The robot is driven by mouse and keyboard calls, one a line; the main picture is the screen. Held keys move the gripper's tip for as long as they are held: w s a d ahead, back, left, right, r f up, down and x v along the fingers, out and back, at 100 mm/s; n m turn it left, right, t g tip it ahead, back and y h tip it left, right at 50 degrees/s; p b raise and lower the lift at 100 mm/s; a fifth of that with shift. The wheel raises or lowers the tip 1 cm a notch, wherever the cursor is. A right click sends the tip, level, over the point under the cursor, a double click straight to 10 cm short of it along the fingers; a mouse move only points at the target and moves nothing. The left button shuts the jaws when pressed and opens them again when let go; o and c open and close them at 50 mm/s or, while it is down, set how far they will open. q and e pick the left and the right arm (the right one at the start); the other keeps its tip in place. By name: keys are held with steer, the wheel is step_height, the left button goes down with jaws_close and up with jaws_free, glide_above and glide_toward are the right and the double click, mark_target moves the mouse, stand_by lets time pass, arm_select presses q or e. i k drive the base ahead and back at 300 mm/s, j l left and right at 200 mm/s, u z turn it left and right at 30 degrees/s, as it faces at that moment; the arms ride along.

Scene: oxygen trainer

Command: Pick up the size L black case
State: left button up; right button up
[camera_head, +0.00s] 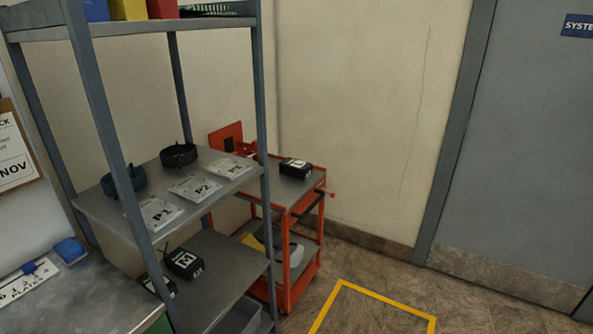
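A small black case (296,168) with a white label lies on the top of the orange cart (310,205); its letter is too small to read surely. A black case marked M (184,262) lies on the lower shelf (225,270) of the grey rack. Another black case (158,284) lies to its left, partly hidden by the rack post, its letter not readable. Neither of my grippers shows in the head view.
The rack's middle shelf (113,215) holds plates marked P1 and P2 and dark round rings (179,155). A workbench (85,300) stands at lower left. A grey door (520,150) is at right. The floor with yellow tape (385,297) is clear.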

mark_target(295, 168)
steer(key=i+l+z, duration=0.3)
steer(key=i, duration=0.15)
steer(key=i+l+z, duration=0.15)
steer(key=i+z, duration=0.15)
steer(key=i, duration=0.15)
steer(key=i+l+z, duration=0.1)
steer(key=i, duration=0.65)
steer(key=i+l, duration=0.1)
steer(key=i, duration=0.65)
steer(key=i+l+u, duration=0.1)
steer(key=i+u, duration=0.2)
steer(key=u, duration=0.15)
steer(key=i+l+u, duration=0.2)
steer(key=u, duration=0.25)
steer(key=i+l+u, duration=0.3)
steer(key=u, duration=0.2)
steer(key=i+l+u, duration=0.2)
steer(key=l+u, duration=0.25)
steer(key=i+l+u, duration=0.1)
steer(key=l+u, duration=0.35)
steer(key=j, duration=0.1)
